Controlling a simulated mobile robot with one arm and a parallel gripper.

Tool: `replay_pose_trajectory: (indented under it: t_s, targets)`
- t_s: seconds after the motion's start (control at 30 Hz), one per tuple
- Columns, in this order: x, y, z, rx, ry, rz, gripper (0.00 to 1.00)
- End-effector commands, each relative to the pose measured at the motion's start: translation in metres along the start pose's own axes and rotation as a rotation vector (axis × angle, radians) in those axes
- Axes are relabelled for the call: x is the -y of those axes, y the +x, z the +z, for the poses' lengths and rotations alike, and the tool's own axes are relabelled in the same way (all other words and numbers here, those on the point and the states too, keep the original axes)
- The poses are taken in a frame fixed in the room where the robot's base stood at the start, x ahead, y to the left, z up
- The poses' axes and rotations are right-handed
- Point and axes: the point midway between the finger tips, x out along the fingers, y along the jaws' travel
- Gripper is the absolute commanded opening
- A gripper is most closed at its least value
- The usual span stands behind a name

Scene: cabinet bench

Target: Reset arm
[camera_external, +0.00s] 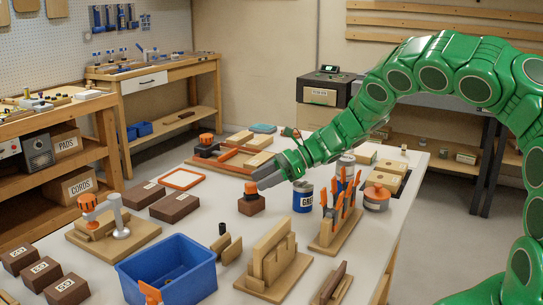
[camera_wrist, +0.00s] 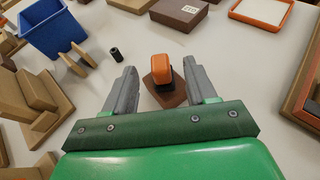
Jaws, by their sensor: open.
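My green arm reaches in from the right in the external view, and my gripper (camera_external: 267,176) is above the middle of the white table. In the wrist view my gripper (camera_wrist: 160,90) has its two grey fingers wide apart, with nothing held between them. A brown block with an orange knob on top (camera_external: 251,200) stands just below and left of the fingertips in the external view. In the wrist view this orange-topped block (camera_wrist: 162,75) shows in the gap between the fingers, and I cannot tell how far below them it is.
A blue can (camera_external: 303,196) and a rack of orange-handled tools (camera_external: 338,218) stand close to the right of my gripper. A blue bin (camera_external: 168,270), wooden holders (camera_external: 274,258) and brown boxes (camera_external: 174,206) are to the left and front. A small black cylinder (camera_wrist: 117,54) stands nearby.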

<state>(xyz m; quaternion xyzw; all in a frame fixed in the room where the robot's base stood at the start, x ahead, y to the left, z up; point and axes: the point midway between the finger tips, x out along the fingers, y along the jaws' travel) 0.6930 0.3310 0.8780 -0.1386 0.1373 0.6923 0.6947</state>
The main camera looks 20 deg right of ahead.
Motion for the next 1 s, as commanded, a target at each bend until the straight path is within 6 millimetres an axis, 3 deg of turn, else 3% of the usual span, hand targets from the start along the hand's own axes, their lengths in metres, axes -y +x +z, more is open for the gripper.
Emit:
replay_pose_trajectory:
  t_s: [0.67, 0.83, 1.0]
  targets:
    - [0.004, -0.008, 0.0, -0.006, 0.009, -0.015, 0.56]
    - [0.036, -0.033, 0.005, -0.043, 0.076, -0.136, 0.56]
    - [0.095, -0.094, 0.021, -0.082, 0.226, -0.396, 0.56]
